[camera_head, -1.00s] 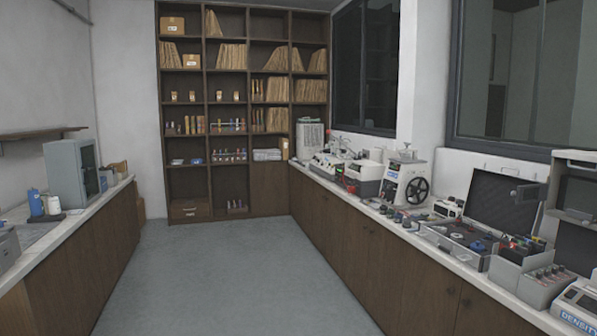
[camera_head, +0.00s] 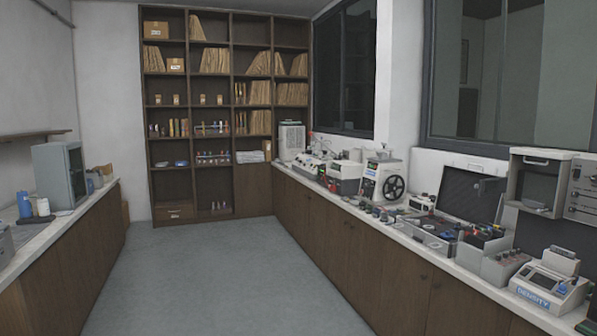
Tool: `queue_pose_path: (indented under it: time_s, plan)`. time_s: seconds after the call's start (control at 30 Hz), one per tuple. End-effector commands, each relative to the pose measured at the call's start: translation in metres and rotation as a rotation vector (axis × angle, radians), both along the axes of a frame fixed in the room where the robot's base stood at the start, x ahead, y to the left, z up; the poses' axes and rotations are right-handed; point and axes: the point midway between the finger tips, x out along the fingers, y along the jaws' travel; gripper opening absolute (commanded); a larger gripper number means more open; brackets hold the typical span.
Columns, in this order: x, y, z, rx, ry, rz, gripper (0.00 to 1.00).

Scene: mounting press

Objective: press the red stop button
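No red stop button can be made out for certain at this distance. Several machines stand along the right counter (camera_head: 470,280). One is a white machine with a black handwheel (camera_head: 393,187). Left of it is a white and dark box-shaped machine (camera_head: 345,172) with small red spots near its front, too small to identify. Further back is a low white machine (camera_head: 308,163) with small controls. I cannot tell which of these is the mounting press. My gripper is not in view.
The grey floor (camera_head: 215,285) between the counters is clear. A left counter (camera_head: 75,232) holds a grey cabinet (camera_head: 60,174) and a blue bottle (camera_head: 24,205). A tall shelf (camera_head: 222,207) fills the back. A device marked DENSITY (camera_head: 548,287) stands at the near right.

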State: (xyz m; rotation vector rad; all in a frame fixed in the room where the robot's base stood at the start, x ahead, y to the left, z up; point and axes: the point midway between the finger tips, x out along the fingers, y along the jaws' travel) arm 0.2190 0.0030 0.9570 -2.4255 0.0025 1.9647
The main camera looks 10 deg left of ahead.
Motion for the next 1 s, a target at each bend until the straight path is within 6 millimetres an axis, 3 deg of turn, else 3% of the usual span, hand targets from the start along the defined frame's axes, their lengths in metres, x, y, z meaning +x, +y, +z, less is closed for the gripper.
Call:
queue_pose_path:
  time_s: [0.47,0.9,1.0]
  plan:
    - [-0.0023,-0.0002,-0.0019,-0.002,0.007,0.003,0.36]
    - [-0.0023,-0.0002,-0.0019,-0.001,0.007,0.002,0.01]
    - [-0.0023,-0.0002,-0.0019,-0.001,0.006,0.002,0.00]
